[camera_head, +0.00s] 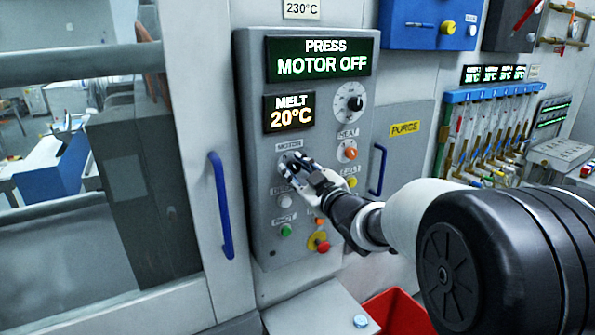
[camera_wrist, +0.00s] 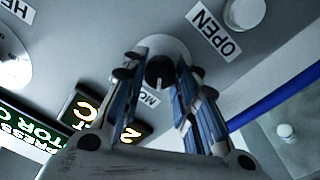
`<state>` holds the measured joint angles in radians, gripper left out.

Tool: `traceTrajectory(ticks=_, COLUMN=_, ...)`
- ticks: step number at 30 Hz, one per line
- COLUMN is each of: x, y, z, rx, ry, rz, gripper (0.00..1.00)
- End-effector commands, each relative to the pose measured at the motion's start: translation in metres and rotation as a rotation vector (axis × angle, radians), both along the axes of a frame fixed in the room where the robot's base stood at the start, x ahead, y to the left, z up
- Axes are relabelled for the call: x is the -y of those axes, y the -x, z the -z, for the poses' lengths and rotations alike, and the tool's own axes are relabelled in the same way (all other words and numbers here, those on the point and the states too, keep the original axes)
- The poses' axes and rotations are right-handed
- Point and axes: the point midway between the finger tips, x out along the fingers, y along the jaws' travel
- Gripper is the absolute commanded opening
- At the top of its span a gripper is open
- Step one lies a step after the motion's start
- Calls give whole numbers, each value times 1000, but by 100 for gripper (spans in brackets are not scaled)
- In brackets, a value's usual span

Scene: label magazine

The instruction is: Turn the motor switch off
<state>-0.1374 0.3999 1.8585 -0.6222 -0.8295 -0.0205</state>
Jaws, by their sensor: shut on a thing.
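The motor switch (camera_wrist: 159,73) is a black rotary knob on a pale round plate, below the MOTOR label (camera_head: 289,147) on the grey control panel (camera_head: 262,190). In the wrist view the knob sits between the two fingers of my gripper (camera_wrist: 161,66), which is shut on it. In the head view my gripper (camera_head: 289,163) reaches the panel from the lower right, and its fingers cover most of the switch. A small mark shows on the knob. The upper display (camera_head: 318,57) reads PRESS MOTOR OFF.
The MELT display (camera_head: 290,111) reads 20°C. A black dial (camera_head: 353,103), the orange HEAT knob (camera_head: 350,153), a green button (camera_head: 286,230) and a red button on yellow (camera_head: 322,245) are close by. Blue handles (camera_head: 221,205) flank the panel. A red bin (camera_head: 398,312) stands below.

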Motion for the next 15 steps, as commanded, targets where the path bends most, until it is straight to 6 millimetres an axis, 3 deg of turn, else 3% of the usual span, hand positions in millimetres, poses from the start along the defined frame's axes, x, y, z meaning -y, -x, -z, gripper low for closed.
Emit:
traceTrajectory(ticks=9, x=0, y=0, z=0, rx=1, ry=0, rz=0, gripper=48)
traceTrajectory(ticks=15, x=0, y=0, z=0, rx=1, ry=0, rz=0, gripper=48)
